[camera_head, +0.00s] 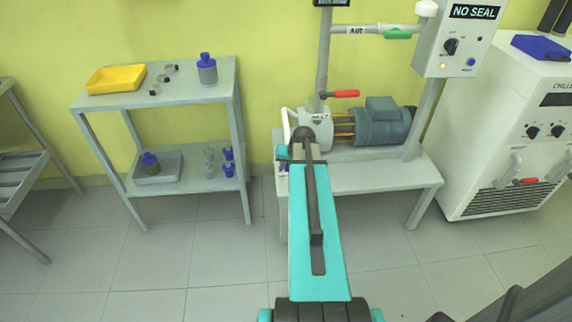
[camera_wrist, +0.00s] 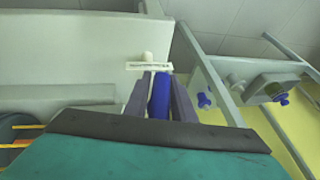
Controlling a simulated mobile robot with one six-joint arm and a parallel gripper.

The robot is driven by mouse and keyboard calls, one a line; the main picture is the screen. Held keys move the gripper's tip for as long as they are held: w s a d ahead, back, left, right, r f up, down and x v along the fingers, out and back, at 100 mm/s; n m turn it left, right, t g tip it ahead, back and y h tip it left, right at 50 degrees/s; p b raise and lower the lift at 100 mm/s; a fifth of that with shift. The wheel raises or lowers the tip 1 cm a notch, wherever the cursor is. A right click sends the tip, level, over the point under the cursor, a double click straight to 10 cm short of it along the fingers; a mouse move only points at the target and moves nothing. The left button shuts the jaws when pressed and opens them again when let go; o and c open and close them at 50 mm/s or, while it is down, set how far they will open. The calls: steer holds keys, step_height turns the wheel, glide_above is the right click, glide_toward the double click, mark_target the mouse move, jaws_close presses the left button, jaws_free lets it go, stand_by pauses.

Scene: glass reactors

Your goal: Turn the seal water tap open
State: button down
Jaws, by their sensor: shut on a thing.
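The seal water tap has a blue handle (camera_wrist: 160,96), seen in the wrist view. My gripper (camera_wrist: 157,84) is shut on this handle, with one dark finger on each side of it. A white label plate (camera_wrist: 149,66) and a pale round stub lie just beyond the fingertips; the lettering cannot be read. In the head view, my turquoise arm reaches to the left end of the pump bench (camera_head: 400,176) and hides most of the tap and the gripper.
The pump motor (camera_head: 380,125) and a red-handled valve (camera_head: 345,94) are right of and above my arm. A NO SEAL panel (camera_head: 458,40) stands to the right, beside the white chiller (camera_head: 515,120). A grey shelf (camera_head: 150,97) with bottles stands left. Open floor lies in front.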

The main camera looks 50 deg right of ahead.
steer(key=shift+s+d+f+g+h+p, duration=0.1)
steer(key=shift+s+g+h+p, duration=0.15)
steer(key=shift+g+h, duration=0.2)
stand_by(0.3)
steer(key=c, duration=1.6)
jaws_free()
steer(key=shift+f, duration=0.1)
steer(key=shift+c, duration=0.2)
steer(key=shift+r, duration=0.3)
steer(key=p+v, duration=0.1)
steer(key=v, duration=1.2)
steer(key=shift+s+r, duration=0.1)
steer(key=shift+r, duration=0.05)
steer(key=shift+p, duration=0.3)
